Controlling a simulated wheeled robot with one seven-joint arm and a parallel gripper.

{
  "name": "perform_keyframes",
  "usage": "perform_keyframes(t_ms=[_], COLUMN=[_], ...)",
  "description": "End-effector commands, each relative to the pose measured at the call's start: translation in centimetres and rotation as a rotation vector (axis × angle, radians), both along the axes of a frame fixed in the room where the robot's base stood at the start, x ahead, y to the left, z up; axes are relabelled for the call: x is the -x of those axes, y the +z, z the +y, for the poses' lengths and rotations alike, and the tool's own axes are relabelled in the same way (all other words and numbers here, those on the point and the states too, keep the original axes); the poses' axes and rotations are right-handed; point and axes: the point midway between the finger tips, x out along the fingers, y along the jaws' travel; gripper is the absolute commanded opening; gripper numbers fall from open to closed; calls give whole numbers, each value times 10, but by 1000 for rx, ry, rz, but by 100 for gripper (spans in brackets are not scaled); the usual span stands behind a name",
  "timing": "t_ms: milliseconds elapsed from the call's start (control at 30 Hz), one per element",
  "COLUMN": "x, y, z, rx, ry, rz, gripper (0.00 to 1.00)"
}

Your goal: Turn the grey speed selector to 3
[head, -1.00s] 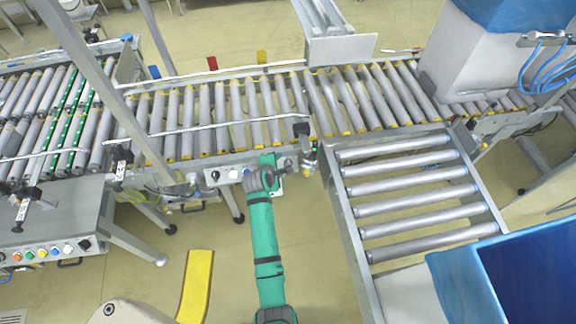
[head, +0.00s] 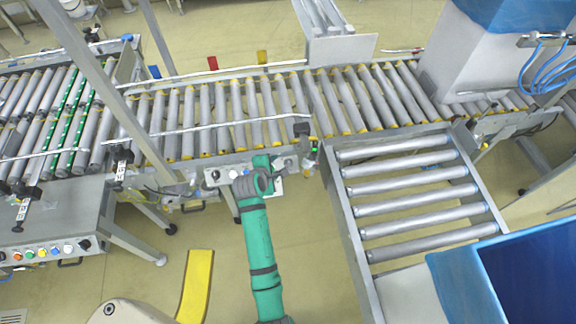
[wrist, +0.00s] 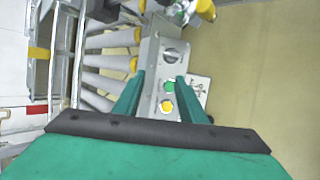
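The grey speed selector (wrist: 172,55) is a round dark-grey knob at the far end of a grey control box (wrist: 150,65) in the wrist view. Its setting is too small to read. A green button (wrist: 170,86) and a yellow button (wrist: 167,106) sit on the same box, nearer to me. My gripper (wrist: 160,76) is open and empty, its two green fingers apart on either side of the box face, with the selector beyond the tips. In the head view my gripper (head: 262,160) is at the conveyor's front edge, and my arm hides part of the controls.
The roller conveyor (head: 225,118) runs behind the control box. A side roller section (head: 410,185) lies to the right, with a blue-lined box (head: 465,285) in front. A yellow strip (head: 196,285) lies on the open floor at the left.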

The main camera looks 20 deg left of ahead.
Motion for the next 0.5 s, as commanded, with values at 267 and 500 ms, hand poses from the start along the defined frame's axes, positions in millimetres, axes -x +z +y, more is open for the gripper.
perform_keyframes(t_ms=[267, 500], x=[11, 15], y=[13, 18], z=[0, 0], rx=[0, 0], ry=[0, 0], rz=[-1, -1], gripper=[38, 38])
